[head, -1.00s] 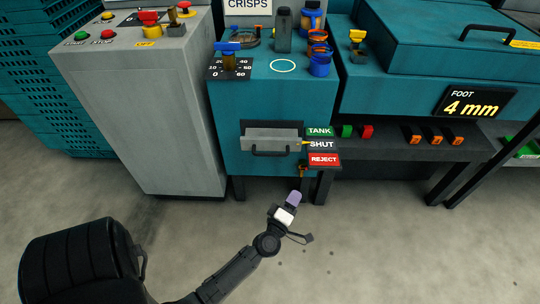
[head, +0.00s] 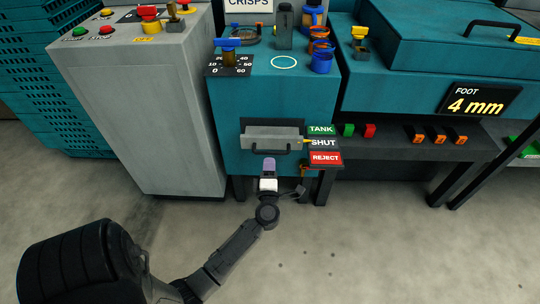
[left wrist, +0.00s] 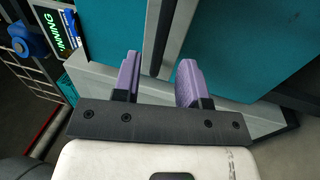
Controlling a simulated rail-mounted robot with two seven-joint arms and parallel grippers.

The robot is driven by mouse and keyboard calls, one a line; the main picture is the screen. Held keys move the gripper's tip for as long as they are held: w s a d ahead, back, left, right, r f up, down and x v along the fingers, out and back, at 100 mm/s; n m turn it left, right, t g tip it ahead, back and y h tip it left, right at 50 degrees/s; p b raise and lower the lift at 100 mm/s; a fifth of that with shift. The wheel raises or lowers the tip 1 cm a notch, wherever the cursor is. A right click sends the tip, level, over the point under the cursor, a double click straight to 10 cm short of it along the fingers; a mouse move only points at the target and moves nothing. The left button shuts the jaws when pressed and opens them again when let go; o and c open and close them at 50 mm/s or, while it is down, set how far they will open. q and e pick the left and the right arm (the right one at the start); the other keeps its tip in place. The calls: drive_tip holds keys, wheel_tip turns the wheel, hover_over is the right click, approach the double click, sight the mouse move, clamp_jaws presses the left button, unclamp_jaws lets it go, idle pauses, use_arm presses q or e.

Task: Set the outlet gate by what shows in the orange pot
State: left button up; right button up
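My left gripper (head: 268,165) has purple fingertips and is in front of the teal machine, just below the grey front flap (head: 272,134) with its black handle (head: 271,152). In the left wrist view the two purple fingers (left wrist: 159,80) are apart, and a grey bar (left wrist: 162,35) shows beyond and between them; contact cannot be told. The outlet gate's yellow pointer (head: 306,142) is at the SHUT sign (head: 323,143), between the TANK (head: 321,130) and REJECT (head: 325,157) signs. Orange-and-blue pots (head: 321,50) stand on the machine top; their contents cannot be made out. My right gripper is out of view.
A grey cabinet (head: 150,110) with buttons stands at left. A blue-handled valve (head: 229,43) sits on a dial on the machine top. At right, a 4 mm display (head: 480,101) is above a dark shelf with coloured buttons. The floor in front is clear.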

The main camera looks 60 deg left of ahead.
sight(270, 153)
use_arm(q)
drive_tip(key=shift+b+x, duration=0.7)
drive_tip(key=shift+x, duration=2.1)
clamp_jaws()
